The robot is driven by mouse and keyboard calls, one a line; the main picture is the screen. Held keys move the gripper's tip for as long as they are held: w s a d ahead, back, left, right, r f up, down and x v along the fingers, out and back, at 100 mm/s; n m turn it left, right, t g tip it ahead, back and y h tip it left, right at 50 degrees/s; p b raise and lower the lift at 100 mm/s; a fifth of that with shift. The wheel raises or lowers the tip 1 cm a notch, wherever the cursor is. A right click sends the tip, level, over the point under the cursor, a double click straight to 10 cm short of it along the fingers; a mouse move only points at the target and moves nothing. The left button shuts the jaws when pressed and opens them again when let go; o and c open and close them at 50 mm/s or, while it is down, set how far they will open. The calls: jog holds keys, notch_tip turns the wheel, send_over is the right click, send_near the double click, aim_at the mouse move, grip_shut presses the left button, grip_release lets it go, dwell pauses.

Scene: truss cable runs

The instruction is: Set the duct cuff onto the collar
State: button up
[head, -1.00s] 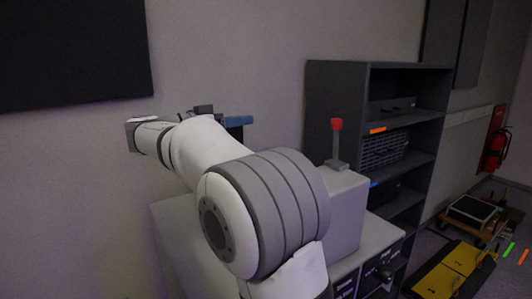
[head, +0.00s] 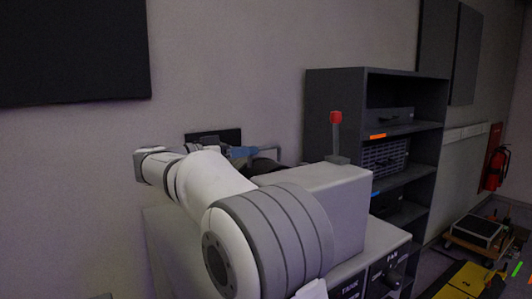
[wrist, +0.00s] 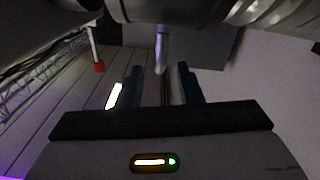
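My gripper (wrist: 161,86) has two blue fingers standing apart, with no object clearly held between them. In the head view, a blue part of the gripper (head: 240,153) shows beyond my white arm, near the wall and behind the grey box. A dark curved piece (head: 260,166) shows just right of it, partly hidden by the box; I cannot tell whether it is the duct cuff. In the wrist view a large dark rounded body (wrist: 175,9) crosses the top edge, and a short grey post (wrist: 162,50) hangs below it. I cannot pick out the collar for certain.
A grey cabinet with a raised box (head: 320,200) stands beside my arm. A lever with a red knob (head: 336,118) rises at its back. A dark shelf unit (head: 333,110) stands behind. A fire extinguisher (head: 494,170) and a loaded dolly (head: 475,233) are at the right.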

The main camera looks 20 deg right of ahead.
aim_at(277, 146)
jog(key=d, duration=0.3)
jog(key=w+d+p, duration=0.1)
jog(key=d, duration=0.2)
jog(key=shift+w+d, duration=0.15)
jog(key=shift+d, duration=0.05)
grip_shut()
